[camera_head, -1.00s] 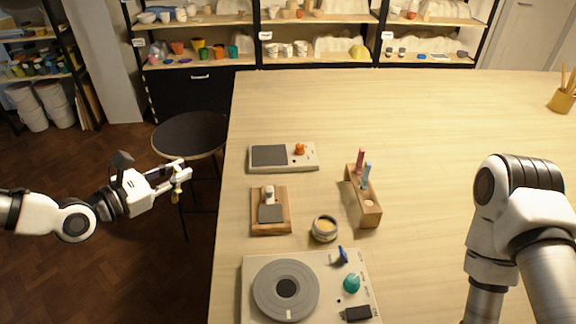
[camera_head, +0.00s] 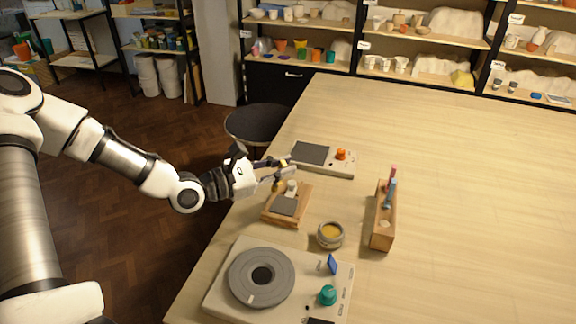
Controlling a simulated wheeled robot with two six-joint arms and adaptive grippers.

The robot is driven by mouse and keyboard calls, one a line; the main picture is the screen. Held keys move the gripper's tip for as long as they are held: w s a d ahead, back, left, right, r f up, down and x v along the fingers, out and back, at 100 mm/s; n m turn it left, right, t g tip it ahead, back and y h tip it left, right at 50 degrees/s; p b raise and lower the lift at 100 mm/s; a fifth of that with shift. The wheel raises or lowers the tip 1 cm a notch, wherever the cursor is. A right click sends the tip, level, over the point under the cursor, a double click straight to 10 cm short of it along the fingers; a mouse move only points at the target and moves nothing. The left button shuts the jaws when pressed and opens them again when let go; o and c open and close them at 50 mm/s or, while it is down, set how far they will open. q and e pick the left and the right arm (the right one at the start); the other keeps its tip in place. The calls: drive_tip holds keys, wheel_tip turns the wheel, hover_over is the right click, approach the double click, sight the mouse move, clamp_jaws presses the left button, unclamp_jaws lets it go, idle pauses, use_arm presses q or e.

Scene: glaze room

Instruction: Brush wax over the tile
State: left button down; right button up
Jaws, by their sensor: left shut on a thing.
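My left gripper (camera_head: 280,168) reaches in over the table's left edge, close to the wooden stand. It is shut on a small, thin yellowish thing (camera_head: 277,185), probably the brush; the fingers hide part of it. A dark grey square tile (camera_head: 285,206) lies on the wooden stand (camera_head: 270,216), with a pale knobbed piece (camera_head: 291,187) at its far side, just right of the held thing. A round grey pot with yellow wax (camera_head: 331,233) stands to the right of the stand. My right gripper is out of view.
A wooden rack (camera_head: 381,240) holds a pink and a blue handled tool. A grey device with an orange knob (camera_head: 341,154) lies behind the stand. A wheel unit (camera_head: 262,276) with a teal knob is in front. The table's right side is clear.

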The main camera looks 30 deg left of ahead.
use_arm(q)
drive_tip(key=shift+w+d+f, duration=0.15)
drive_tip(key=shift+d+f, duration=0.05)
drive_tip(key=shift+d, duration=0.1)
drive_tip(key=shift+a+f, duration=0.1)
drive_tip(key=shift+f, duration=0.4)
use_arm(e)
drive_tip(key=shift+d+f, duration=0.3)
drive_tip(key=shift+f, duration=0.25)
use_arm(q)
drive_tip(key=shift+d+f+b, duration=0.1)
drive_tip(key=shift+d+b, duration=0.2)
drive_tip(key=shift+b, duration=0.45)
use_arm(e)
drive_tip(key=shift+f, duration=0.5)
